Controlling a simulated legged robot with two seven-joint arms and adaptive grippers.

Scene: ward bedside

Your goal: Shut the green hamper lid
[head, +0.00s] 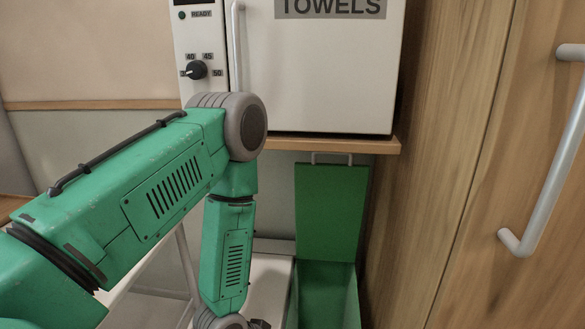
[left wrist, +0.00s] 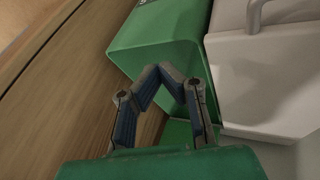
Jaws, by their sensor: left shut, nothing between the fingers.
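The green hamper (head: 322,290) stands low on the floor in the head view, beside the wooden cabinet. Its green lid (head: 331,212) stands open, roughly upright at the back, with a grey handle at its top edge. My left arm reaches down to the left of the hamper, and its gripper is mostly cut off by the bottom edge. In the left wrist view my left gripper (left wrist: 160,70) is shut and empty, its fingertips in front of a green hamper surface (left wrist: 160,40). I cannot tell whether they touch it. My right gripper is not in view.
A white bin (head: 268,278) stands directly left of the hamper; a white surface with a grey handle (left wrist: 275,75) shows in the left wrist view. A wooden shelf (head: 335,145) with the white towel warmer (head: 320,75) overhangs behind. The wooden cabinet (head: 440,200) closes off the right.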

